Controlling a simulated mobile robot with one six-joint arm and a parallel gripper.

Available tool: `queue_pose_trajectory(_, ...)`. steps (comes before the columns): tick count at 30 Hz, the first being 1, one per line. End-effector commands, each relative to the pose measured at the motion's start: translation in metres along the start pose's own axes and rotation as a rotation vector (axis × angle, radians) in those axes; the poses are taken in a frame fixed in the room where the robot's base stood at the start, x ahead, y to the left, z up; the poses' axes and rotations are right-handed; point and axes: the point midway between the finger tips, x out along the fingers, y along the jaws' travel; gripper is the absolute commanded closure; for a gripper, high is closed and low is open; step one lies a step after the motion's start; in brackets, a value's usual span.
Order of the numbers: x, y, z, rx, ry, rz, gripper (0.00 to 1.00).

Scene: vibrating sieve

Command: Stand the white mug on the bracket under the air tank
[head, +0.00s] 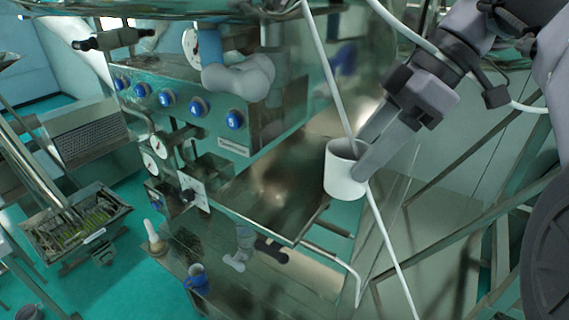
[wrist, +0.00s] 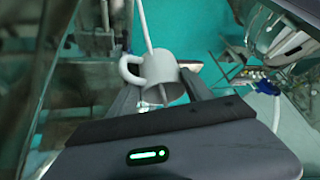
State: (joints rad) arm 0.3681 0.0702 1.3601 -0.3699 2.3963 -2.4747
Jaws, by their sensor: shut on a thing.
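The white mug (head: 343,178) is held in the air at the middle right of the head view, nearly upright with its mouth up. My gripper (head: 364,156) comes down from the upper right and is shut on the mug. In the wrist view, the mug (wrist: 158,67) sits between the fingers of my gripper (wrist: 160,92), its handle to the left. A flat metal shelf (head: 268,185) lies to the left of the mug, and the mug is apart from it; I cannot tell for sure whether it is the bracket. I cannot clearly make out the air tank.
A white cable (head: 326,68) runs down past the mug, close to it. A control panel (head: 180,95) with blue knobs stands behind the shelf at left. Metal frame bars (head: 470,235) cross at right.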

Motion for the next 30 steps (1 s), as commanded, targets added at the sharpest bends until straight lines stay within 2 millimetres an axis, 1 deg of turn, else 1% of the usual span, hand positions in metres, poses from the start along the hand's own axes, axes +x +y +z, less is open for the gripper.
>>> queue_pose_trajectory(1,0.010,-0.002,-0.009,-0.005,0.000,-0.003,0.83)
queue_pose_trajectory(6,0.029,-0.011,-0.041,-0.004,0.001,-0.004,0.83)
queue_pose_trajectory(11,0.038,-0.014,-0.057,-0.001,0.001,-0.003,0.83)
queue_pose_trajectory(15,0.053,-0.021,-0.082,-0.006,0.001,-0.004,0.83)
queue_pose_trajectory(17,0.058,-0.023,-0.090,-0.003,0.001,-0.004,0.83)
queue_pose_trajectory(20,0.063,-0.022,-0.088,0.003,0.002,-0.002,0.83)
queue_pose_trajectory(24,0.063,-0.022,-0.087,0.003,0.002,-0.002,0.83)
queue_pose_trajectory(25,0.063,-0.022,-0.087,0.003,0.001,-0.002,0.38)
queue_pose_trajectory(28,0.063,-0.022,-0.087,0.003,0.002,-0.002,0.19)
queue_pose_trajectory(30,0.063,-0.022,-0.087,0.002,0.002,-0.002,0.19)
